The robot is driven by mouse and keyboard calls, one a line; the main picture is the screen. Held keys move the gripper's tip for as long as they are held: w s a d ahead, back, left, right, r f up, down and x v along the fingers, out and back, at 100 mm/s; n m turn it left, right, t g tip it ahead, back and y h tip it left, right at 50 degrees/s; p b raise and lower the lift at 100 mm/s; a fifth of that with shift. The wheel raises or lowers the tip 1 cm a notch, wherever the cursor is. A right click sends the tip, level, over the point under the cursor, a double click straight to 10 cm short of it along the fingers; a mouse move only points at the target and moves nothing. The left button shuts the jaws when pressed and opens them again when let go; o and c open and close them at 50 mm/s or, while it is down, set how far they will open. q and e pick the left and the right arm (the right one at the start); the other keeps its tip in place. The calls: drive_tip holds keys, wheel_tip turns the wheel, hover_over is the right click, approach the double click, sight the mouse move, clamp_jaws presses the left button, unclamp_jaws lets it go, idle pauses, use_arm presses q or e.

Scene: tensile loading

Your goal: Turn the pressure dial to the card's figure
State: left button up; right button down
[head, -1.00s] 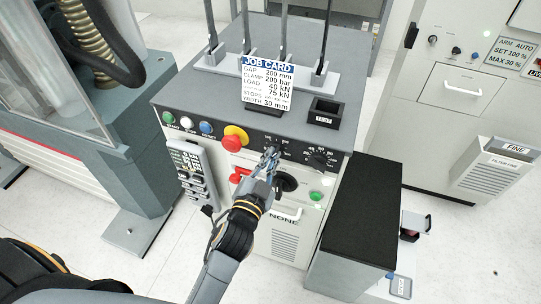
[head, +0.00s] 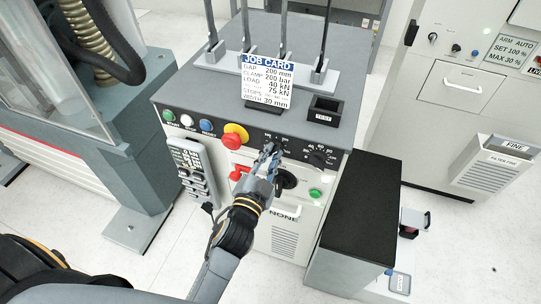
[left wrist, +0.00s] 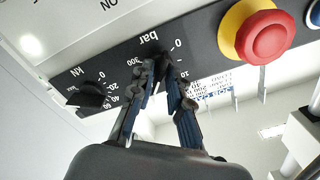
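The job card (head: 267,83) stands upright on the console top; its clamp line reads 200 bar. The pressure dial, marked bar, is on the console's sloped front; its dark knob (left wrist: 161,69) shows between my fingertips in the left wrist view, with 0 and 300 readable on its scale. My left gripper (head: 268,154) is at this dial, one finger on each side of the knob. I cannot tell whether the fingers press on it. The fingers hide the knob's pointer and part of the scale. My right gripper is not in view.
A kN dial (left wrist: 88,96) sits right beside the bar dial. A red and yellow emergency button (head: 234,137) is on the other side. A black-topped box (head: 361,205) stands right.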

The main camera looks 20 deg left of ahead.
use_arm(q)
drive_tip(key=shift+r, duration=0.1)
wheel_tip(320, 180, up, 10)
drive_tip(key=shift+f, duration=0.1)
idle(0.5)
